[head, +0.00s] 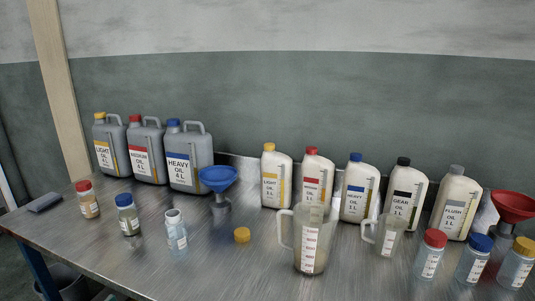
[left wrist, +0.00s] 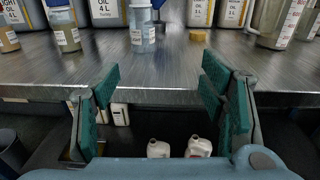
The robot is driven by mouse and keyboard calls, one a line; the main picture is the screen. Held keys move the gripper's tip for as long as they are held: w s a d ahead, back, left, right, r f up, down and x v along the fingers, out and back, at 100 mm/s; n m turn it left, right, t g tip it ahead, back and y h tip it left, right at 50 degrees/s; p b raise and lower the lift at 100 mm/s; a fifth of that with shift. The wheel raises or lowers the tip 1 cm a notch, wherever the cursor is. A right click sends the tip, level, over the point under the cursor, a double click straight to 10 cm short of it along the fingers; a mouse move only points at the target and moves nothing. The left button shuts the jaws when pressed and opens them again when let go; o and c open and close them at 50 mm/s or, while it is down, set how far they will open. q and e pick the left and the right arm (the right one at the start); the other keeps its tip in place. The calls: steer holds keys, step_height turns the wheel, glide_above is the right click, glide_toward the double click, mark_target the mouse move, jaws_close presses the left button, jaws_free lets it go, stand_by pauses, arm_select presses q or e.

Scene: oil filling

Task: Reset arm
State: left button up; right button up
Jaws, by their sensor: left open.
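My left gripper (left wrist: 160,82) shows in the left wrist view. Its green-padded fingers are wide apart with nothing between them, in front of the table's front edge. Neither gripper shows in the head view, and my right gripper is in no view. An uncapped clear jar (head: 175,232) stands upright on the metal table (head: 130,262); it also shows beyond the fingers in the left wrist view (left wrist: 143,34). A yellow cap (head: 242,235) lies on the table to the jar's right.
Capped jars, a blue funnel (head: 218,180), grey canisters (head: 188,160), white oil bottles and measuring jugs (head: 312,240) stand on the table. A red funnel (head: 514,206) is at the far right. White containers (left wrist: 198,147) sit below the table edge.

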arm_select(q)
steer(key=s+a+f+n+g+y+p, duration=0.1)
steer(key=a+f+n+y, duration=0.2)
steer(key=a+f+n, duration=0.4)
steer(key=s+a+f+n+g+y, duration=0.1)
steer(key=a+f+n+g+y, duration=0.15)
steer(key=a+f+n, duration=0.6)
steer(key=s+a+f+n+g+y+p, duration=0.25)
steer(key=s+f+n+g+p, duration=0.2)
steer(key=s+f+n, duration=0.95)
steer(key=s+d+f+n+g+p, duration=0.1)
steer(key=s+d+f+n+g, duration=0.2)
steer(key=s+f, duration=0.3)
steer(key=s+d+f+n+g+p, duration=0.1)
steer(key=s+d+f+n+g, duration=0.2)
steer(key=s, duration=0.4)
steer(key=s+d+f+n+g+h+p, duration=0.1)
steer(key=s+d+p, duration=0.1)
steer(key=s+d, duration=0.3)
steer(key=s+d+f+n+g+h+p, duration=0.1)
steer(key=s+d+n+p, duration=0.1)
steer(key=s+d, duration=0.3)
steer(key=d, duration=0.4)
steer(key=shift+d, duration=0.4)
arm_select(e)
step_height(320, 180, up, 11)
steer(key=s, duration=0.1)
